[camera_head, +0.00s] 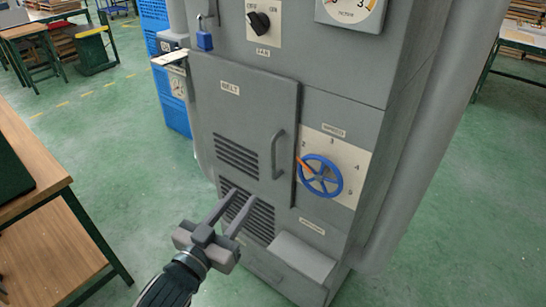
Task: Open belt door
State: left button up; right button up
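The belt door (226,124) is a grey panel labelled BELT on the front of a tall grey machine cabinet. My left gripper (238,203) comes in from below, in front of the lower vent slots. Its two fingers are spread apart with nothing between them. It is below and left of the handle, and apart from it. My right gripper is not in view.
A blue handwheel (320,175) on a numbered dial plate is right of the door. A black knob (259,22) and a gauge (351,7) are above. A blue padlock (204,40) hangs at the upper left. A wooden table (28,158) stands at left. Green floor lies between.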

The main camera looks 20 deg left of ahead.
aim_at(272, 159)
pick_arm(q)
jog(key=shift+w, duration=0.1)
